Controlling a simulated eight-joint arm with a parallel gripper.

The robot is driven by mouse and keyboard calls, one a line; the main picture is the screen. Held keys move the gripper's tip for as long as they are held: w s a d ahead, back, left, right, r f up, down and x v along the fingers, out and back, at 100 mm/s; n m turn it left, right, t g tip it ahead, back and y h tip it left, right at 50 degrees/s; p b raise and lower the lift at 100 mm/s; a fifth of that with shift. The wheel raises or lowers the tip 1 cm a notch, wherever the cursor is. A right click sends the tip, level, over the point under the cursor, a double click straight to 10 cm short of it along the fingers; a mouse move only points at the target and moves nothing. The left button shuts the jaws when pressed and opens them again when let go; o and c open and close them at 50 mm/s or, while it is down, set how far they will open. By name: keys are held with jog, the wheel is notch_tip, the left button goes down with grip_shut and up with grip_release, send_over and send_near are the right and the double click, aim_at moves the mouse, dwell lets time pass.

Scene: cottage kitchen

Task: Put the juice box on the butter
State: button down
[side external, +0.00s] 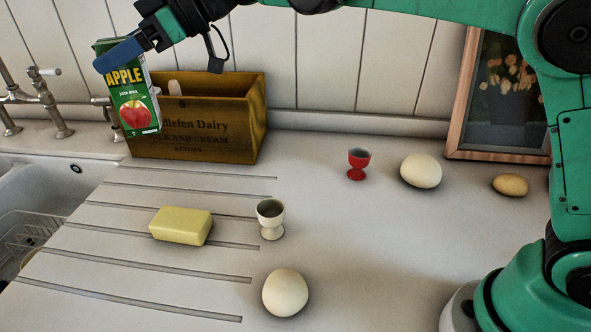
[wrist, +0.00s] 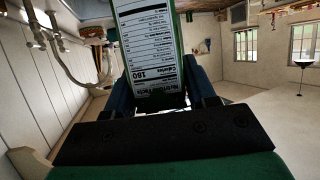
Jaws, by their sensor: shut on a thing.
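The juice box (side external: 133,101) is a green carton with an apple picture, held upright with a slight tilt in front of the wooden crate, well above the counter. My gripper (side external: 121,55) is shut on its upper part. In the wrist view the juice box (wrist: 152,50) shows its white nutrition panel between the blue fingers of my gripper (wrist: 160,88). The butter (side external: 181,226) is a pale yellow block lying on the grooved drainboard, below and to the right of the juice box in the side view. Its top is bare.
A wooden dairy crate (side external: 200,125) stands against the wall behind the juice box. A cream egg cup (side external: 270,219) stands close right of the butter. A large egg (side external: 285,292), a red egg cup (side external: 358,163) and other eggs lie farther right. The sink (side external: 40,195) is at left.

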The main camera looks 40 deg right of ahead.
notch_tip(320, 180, down, 18)
jog(key=shift+r, duration=0.2)
jog(key=shift+d, duration=0.1)
jog(key=shift+c, duration=1.4)
grip_release()
jog(key=shift+f, duration=0.1)
jog(key=v, duration=1.2)
jog(key=s+d+f+m+t+h, duration=0.2)
jog(key=s+d+m+h, duration=1)
jog(key=s, duration=0.3)
jog(key=shift+d+m+h, duration=0.3)
jog(key=shift+d+m, duration=0.5)
jog(key=shift+d, duration=0.1)
